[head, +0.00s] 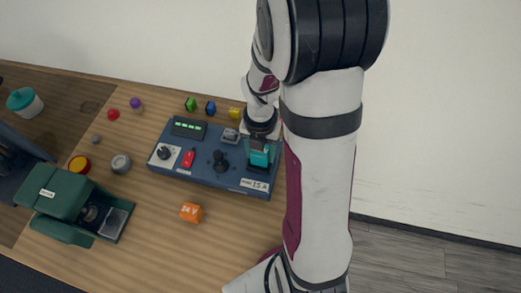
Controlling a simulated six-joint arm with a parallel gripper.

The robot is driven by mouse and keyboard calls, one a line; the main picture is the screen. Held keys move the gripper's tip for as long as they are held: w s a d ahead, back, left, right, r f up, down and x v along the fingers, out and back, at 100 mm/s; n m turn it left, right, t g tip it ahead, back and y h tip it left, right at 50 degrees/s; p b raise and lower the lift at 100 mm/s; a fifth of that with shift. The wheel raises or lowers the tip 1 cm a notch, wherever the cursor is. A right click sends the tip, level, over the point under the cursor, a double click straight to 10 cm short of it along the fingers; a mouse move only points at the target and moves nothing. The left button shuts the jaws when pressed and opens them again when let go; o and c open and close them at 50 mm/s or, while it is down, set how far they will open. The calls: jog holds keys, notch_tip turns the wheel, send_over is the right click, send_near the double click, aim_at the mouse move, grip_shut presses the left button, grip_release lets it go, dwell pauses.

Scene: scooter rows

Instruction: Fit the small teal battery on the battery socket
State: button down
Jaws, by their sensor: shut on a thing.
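My gripper (261,141) points down over the right end of a dark blue control panel (205,176). It is shut on the small teal battery (260,158), which looks roughly upright. The battery is at a dark socket area on the panel, above a "15 A" label (254,185). The socket is mostly hidden behind the battery and gripper. I cannot tell whether the battery is seated in it or just above it.
The panel also carries a green-lit display (187,127), a red switch (188,158) and a black joystick (220,161). An orange "24 V" block (191,212) lies in front. A green machine (62,195) stands left. Several small coloured pieces lie behind the panel.

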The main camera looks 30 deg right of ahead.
jog(key=shift+f, duration=0.65)
grip_release()
dwell(0.4)
jog(key=shift+r, duration=2.95)
jog(key=s+a+r+m, duration=0.3)
jog(key=s+a+m, duration=0.1)
jog(key=m, duration=0.7)
jog(key=s+a+r+m+y, duration=0.1)
jog(key=s+a+r+m, duration=0.2)
jog(key=s+m, duration=0.3)
jog(key=s+a+r+m, duration=0.3)
jog(key=s+a+m, duration=0.2)
jog(key=m, duration=1)
jog(key=shift+s+a+r+m+y, duration=0.25)
jog(key=shift+a+m+y, duration=0.05)
jog(key=shift+a+y, duration=0.1)
